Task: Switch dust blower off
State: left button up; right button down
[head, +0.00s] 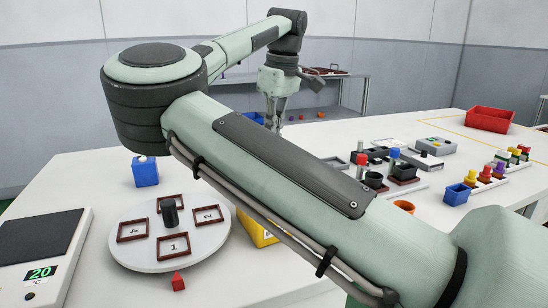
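I cannot make out for sure which thing is the dust blower. A blue box with a small white top (146,171) stands on the table behind the turntable. My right arm comes in from the lower right and crosses the view. Its gripper (274,128) points down near the table's back edge, apart from both devices. Its fingers look close together, but their gap is too small to judge. My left gripper is out of view.
A round white turntable (205,246) with numbered brown frames stands at the left, beside a plate device reading 20 (41,272). My arm hides the table's middle.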

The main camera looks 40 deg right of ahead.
jog(key=shift+f+b, duration=0.5)
jog(key=shift+f, duration=0.5)
dwell(1.0)
notch_tip(320, 180, up, 5)
jog(key=p, duration=0.4)
jog(key=shift+r, duration=0.1)
jog(key=shift+r+p, duration=0.35)
jog(key=shift+r, duration=0.55)
